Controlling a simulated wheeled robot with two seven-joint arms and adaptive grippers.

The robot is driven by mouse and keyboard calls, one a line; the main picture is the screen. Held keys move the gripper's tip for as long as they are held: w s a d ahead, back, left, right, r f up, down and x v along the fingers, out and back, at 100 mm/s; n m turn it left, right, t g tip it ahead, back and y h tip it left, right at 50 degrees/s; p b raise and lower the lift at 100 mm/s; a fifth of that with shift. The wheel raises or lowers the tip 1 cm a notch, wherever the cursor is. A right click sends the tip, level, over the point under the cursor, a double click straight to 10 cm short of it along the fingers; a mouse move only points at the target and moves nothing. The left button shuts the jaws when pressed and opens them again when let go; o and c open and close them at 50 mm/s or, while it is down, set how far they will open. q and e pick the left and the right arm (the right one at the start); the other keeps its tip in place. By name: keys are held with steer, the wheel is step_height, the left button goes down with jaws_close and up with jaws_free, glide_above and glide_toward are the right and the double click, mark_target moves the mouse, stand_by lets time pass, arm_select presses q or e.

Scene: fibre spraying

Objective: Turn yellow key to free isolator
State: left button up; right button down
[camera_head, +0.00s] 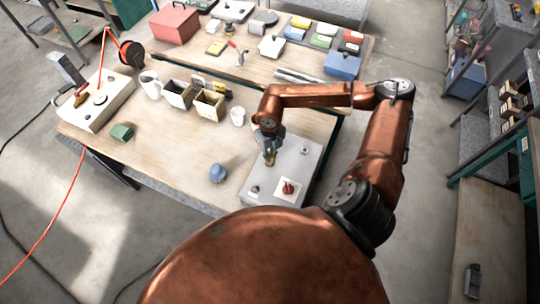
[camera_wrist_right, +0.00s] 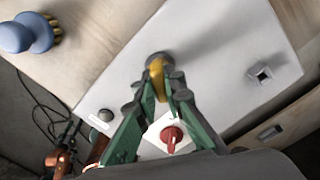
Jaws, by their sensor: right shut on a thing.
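The yellow key (camera_wrist_right: 157,78) stands in a round grey lock on a light grey panel box (camera_head: 257,192). My right gripper (camera_head: 270,158) reaches down over the panel from above. In the right wrist view its green fingers (camera_wrist_right: 162,92) are shut on the yellow key. The isolator is a red rotary switch (camera_head: 287,188) on a white square plate, nearer the panel's front edge. My left gripper is not in view.
A blue round-handled brush (camera_head: 218,173) stands left of the panel. A white mug (camera_head: 237,116) and open boxes (camera_head: 208,104) stand behind it. A white control box (camera_head: 97,100) and a green block (camera_head: 122,132) are at the left. The table's front middle is mostly clear.

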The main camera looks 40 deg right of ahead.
steer(key=m, duration=0.4)
steer(key=c, duration=1.9)
jaws_free()
steer(key=shift+c, duration=0.2)
step_height(320, 180, up, 12)
steer(key=shift+r, duration=0.1)
